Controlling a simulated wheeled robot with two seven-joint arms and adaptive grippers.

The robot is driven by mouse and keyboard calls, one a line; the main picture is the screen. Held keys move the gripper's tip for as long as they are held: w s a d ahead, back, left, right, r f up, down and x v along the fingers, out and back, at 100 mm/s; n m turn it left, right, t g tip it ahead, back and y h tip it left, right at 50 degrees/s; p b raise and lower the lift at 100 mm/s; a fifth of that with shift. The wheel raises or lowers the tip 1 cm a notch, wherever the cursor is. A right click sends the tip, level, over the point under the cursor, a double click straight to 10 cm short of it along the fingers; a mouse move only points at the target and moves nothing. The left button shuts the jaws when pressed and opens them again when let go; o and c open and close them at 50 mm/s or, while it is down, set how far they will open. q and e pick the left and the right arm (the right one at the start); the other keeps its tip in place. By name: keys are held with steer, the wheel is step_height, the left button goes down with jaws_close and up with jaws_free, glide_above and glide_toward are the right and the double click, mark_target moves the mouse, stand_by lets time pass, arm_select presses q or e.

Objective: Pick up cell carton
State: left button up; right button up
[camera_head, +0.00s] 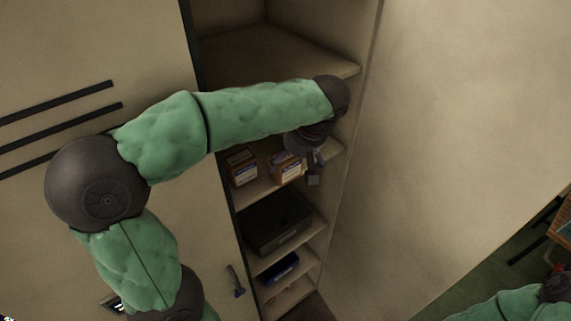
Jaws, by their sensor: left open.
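Two small orange-brown cartons with pale labels stand on a cabinet shelf, a left carton (242,168) and a right carton (286,169). The labels are too small to read, so I cannot tell which is the cell carton. My left gripper (314,170) is open and points down, just right of the right carton near the shelf's front edge. It is partly hidden by my wrist, and I cannot tell whether it touches the carton. My right arm shows at the bottom right, but its gripper does not show clearly.
The tall cabinet has several shelves (275,52). A dark case (274,224) lies on the shelf below the cartons, and a blue item (283,267) lies lower. Closed cabinet doors (90,55) are at the left. A large beige panel (440,130) stands at the right.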

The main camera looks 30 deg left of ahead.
arm_select(q)
steer(key=shift+w+a, duration=0.3)
steer(key=shift+a, duration=0.45)
steer(key=shift+w+a+f, duration=0.1)
steer(key=shift+a+f, duration=0.05)
steer(key=shift+a, duration=0.15)
steer(key=shift+f, duration=0.4)
steer(key=c, duration=1.5)
steer(key=shift+r, duration=0.1)
